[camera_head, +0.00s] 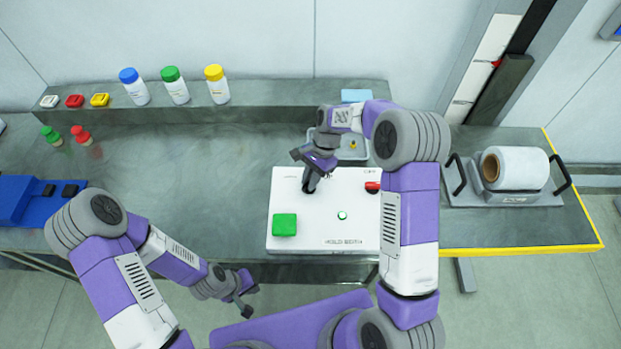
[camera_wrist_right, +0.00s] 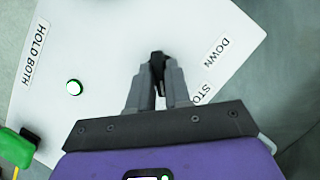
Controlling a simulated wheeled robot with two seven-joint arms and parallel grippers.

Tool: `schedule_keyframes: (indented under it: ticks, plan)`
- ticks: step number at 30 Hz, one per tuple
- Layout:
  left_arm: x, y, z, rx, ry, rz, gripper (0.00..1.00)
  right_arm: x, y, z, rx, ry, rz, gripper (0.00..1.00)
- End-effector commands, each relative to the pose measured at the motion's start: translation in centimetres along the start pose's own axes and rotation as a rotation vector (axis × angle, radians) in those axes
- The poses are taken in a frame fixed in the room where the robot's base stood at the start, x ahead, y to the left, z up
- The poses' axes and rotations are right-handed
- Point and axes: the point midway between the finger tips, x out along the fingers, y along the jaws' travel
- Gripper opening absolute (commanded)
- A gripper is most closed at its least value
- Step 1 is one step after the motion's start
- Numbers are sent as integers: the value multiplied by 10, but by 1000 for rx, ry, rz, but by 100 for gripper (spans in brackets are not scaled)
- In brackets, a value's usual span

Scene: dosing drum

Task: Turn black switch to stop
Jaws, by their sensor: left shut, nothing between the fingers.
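The white control panel (camera_head: 310,225) lies on the workbench, and it also fills much of the right wrist view (camera_wrist_right: 110,40). The black switch (camera_wrist_right: 158,62) stands near labels reading "DOWN" (camera_wrist_right: 215,52) and "STO", the latter partly hidden by my gripper. My right gripper (camera_wrist_right: 160,72) is over the panel with its fingertips on both sides of the switch, seemingly closed on it. In the head view my right gripper (camera_head: 309,184) reaches down to the panel's upper left part. The switch's pointing direction is hard to tell. My left gripper (camera_head: 246,300) is shut and empty, in front of the bench.
The panel carries a green button (camera_head: 285,225), a small lit button (camera_head: 342,215) and a red control (camera_head: 372,187). A grey tray (camera_head: 352,148) lies behind it. A roll on a stand (camera_head: 515,168) is right. Several bottles stand on the back shelf (camera_head: 270,95). A blue case (camera_head: 25,205) is left.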

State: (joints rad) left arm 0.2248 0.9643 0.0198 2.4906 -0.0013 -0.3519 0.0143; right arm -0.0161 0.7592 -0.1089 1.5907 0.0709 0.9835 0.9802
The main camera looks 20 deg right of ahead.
Motion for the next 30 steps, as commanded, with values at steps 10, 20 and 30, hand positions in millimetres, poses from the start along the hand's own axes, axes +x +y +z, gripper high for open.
schedule_keyframes:
  ticks: [10,20,30]
  plan:
    - [0,0,0,0,0,0,0,0,0,0,-4,0,2,0]
    - [-7,3,0,0,0,0,0,-1,-2,0,-117,1,48,0]
    - [-17,6,1,0,0,0,0,-1,-3,1,-376,1,156,0]
